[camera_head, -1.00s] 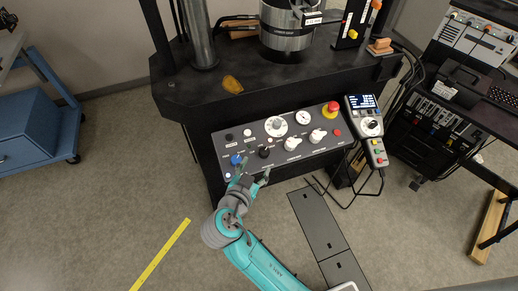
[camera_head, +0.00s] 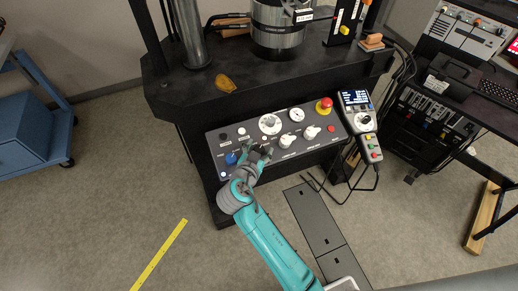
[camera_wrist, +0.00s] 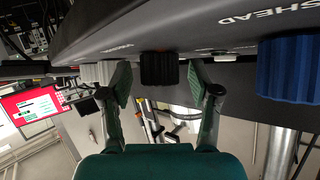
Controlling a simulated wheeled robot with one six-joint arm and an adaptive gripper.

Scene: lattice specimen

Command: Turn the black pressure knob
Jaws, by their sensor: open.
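The black pressure knob (camera_wrist: 159,69) shows in the wrist view between the two fingers of my open gripper (camera_wrist: 158,82). The fingers stand apart, one on each side of the knob, and I see no clear contact. A blue knob (camera_wrist: 290,68) is on one side and a white knob (camera_wrist: 98,72) on the other. In the head view my gripper (camera_head: 256,153) is at the front of the control panel (camera_head: 218,140), where it mostly hides the black knob. The blue knob also shows there (camera_head: 231,158), left of my gripper.
On the panel, white knobs (camera_head: 287,140) and a red emergency button (camera_head: 324,104) sit right of my gripper. A handheld pendant (camera_head: 361,121) hangs at the panel's right end, its cable looping below. The floor in front is mostly clear.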

